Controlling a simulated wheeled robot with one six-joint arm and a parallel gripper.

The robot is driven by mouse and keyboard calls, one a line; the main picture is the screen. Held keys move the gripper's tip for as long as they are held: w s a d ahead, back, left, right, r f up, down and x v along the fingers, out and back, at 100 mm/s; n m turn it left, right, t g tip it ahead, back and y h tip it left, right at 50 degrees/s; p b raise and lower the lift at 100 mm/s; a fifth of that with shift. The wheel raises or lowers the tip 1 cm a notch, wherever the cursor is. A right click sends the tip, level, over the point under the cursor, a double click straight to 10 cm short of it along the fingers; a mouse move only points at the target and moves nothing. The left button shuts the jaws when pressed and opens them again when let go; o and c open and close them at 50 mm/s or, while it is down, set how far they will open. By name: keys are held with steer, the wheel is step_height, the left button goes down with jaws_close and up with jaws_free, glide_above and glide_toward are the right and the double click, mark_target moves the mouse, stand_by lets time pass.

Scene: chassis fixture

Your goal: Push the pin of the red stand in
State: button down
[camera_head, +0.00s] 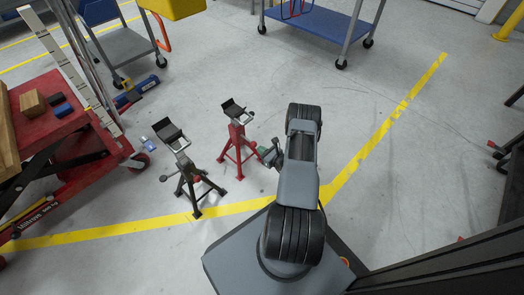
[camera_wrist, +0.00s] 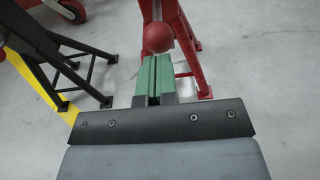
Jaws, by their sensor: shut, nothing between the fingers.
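The red stand (camera_head: 238,142) stands upright on the floor in the head view, with a black cradle on top. In the wrist view its red legs (camera_wrist: 188,45) rise behind a round red knob (camera_wrist: 158,37), which looks like the end of its pin. My gripper (camera_wrist: 153,62) has its green fingers shut together and empty. The fingertips point at the knob and overlap its lower edge in the picture. I cannot tell whether they touch. In the head view my gripper (camera_head: 264,152) is just right of the red stand, and the knob is hard to make out there.
A black stand (camera_head: 190,183) is close on the left. A red lift table (camera_head: 75,125) with blocks is farther left. A blue cart (camera_head: 318,25) is at the back. Clear floor lies behind and right of the arm, with yellow floor lines.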

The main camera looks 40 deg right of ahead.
steer(key=shift+r+b+x, duration=0.15)
steer(key=shift+b+x, duration=0.25)
steer(key=shift+x, duration=0.5)
steer(key=shift+r+b+x, duration=0.2)
steer(key=shift+b+x, duration=0.25)
steer(key=shift+x, duration=0.5)
steer(key=shift+r+b+x, duration=0.15)
steer(key=shift+b+x, duration=0.25)
steer(key=shift+x, duration=0.5)
steer(key=shift+s, duration=1.35)
steer(key=p, duration=0.3)
glide_toward(254, 144)
steer(key=shift+d+f, duration=0.25)
steer(key=shift+f, duration=0.6)
